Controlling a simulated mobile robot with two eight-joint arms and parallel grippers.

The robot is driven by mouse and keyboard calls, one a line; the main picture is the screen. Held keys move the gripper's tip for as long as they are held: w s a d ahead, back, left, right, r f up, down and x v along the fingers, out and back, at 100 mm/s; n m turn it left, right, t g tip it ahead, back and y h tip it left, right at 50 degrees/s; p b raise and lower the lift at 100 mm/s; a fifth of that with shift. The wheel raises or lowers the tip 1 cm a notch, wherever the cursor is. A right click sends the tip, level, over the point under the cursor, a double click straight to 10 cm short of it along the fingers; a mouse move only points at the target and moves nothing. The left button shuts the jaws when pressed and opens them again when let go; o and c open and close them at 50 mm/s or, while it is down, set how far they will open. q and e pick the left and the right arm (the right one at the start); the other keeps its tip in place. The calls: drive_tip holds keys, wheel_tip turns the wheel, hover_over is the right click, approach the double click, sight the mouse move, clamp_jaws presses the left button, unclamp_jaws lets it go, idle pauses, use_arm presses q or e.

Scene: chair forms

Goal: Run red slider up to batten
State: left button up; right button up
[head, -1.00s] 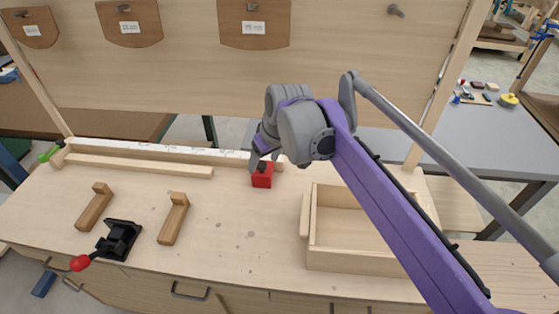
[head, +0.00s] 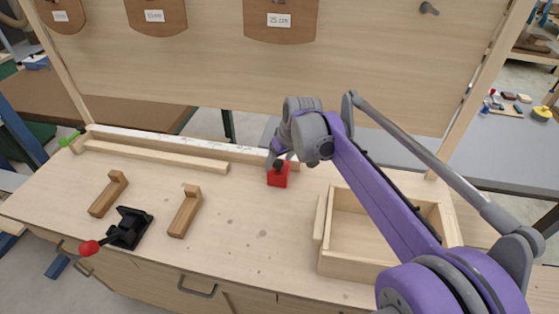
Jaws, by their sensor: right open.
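The red slider (head: 277,178) is a small red block with a dark knob on top, at the right part of the white-faced rail (head: 180,143) along the back of the bench. The batten (head: 156,157) is a long pale wooden strip lying in front of the rail, to the left of the slider. A clear gap separates its right end from the slider. My right gripper (head: 276,163) is at the slider's top, by the knob, and is open. The wrist hides part of the fingers, so contact is unclear. My left gripper is not in view.
A wooden open box (head: 347,265) stands at the right of the bench. Two wooden L-shaped pieces (head: 108,194) (head: 185,211) and a black clamp with a red handle (head: 128,229) are at the left front. A green piece (head: 70,138) is at the rail's left end.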

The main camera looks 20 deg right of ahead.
drive_tip(key=shift+w+f, duration=0.1)
drive_tip(key=shift+f, duration=0.05)
clamp_jaws()
idle(0.4)
idle(1.0)
